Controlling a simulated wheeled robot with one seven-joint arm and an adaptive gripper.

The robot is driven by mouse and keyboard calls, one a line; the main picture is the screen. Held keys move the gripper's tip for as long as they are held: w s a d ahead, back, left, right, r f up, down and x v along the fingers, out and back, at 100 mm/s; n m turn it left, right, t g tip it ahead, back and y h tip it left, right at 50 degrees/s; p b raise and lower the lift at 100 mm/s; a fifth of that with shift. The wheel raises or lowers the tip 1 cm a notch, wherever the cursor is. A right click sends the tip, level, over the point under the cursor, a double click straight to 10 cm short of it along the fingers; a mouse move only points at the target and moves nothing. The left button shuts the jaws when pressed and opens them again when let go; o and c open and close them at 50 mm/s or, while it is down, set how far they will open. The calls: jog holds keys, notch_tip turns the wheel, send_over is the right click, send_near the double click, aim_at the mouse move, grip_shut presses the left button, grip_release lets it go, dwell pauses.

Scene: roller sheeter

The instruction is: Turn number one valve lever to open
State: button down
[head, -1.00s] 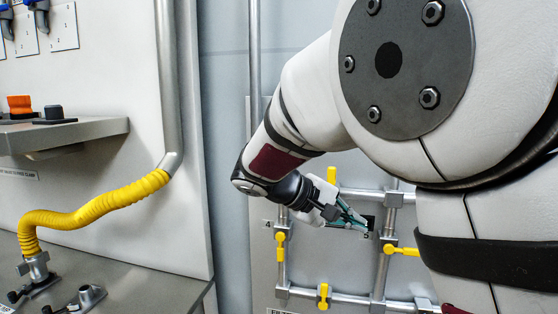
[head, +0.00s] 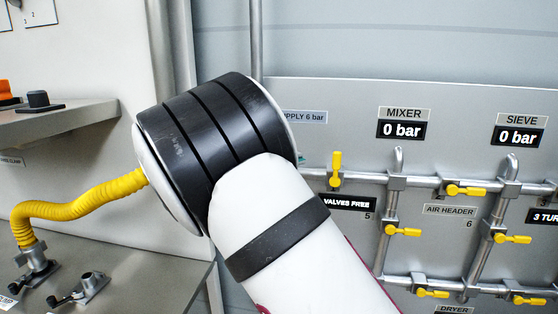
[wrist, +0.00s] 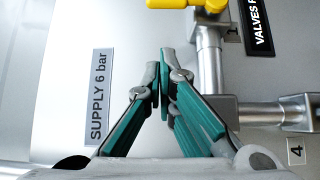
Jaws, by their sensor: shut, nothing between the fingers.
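The number one valve has a yellow lever (head: 336,170) that stands upright, across the level pipe at the panel's upper left. My gripper (wrist: 165,60) is shut and empty. In the wrist view its fingertips are just below the lever, with a visible gap to it, beside the pipe elbow. In the head view my arm hides nearly all of the gripper.
Other yellow levers sit on the pipe grid, such as one on the left upright pipe (head: 403,231). The mixer display (head: 401,129) and sieve display (head: 519,136) both read 0 bar. A yellow hose (head: 80,207) and a shelf (head: 70,118) stand at left.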

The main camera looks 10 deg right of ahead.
aim_at(336, 169)
jog(key=shift+d+p, duration=1)
jog(key=shift+d, duration=2.25)
jog(key=shift+w, duration=0.1)
jog(key=shift+d+r+m+b, duration=0.1)
jog(key=shift+d+m+b, duration=0.15)
jog(key=shift+b, duration=0.25)
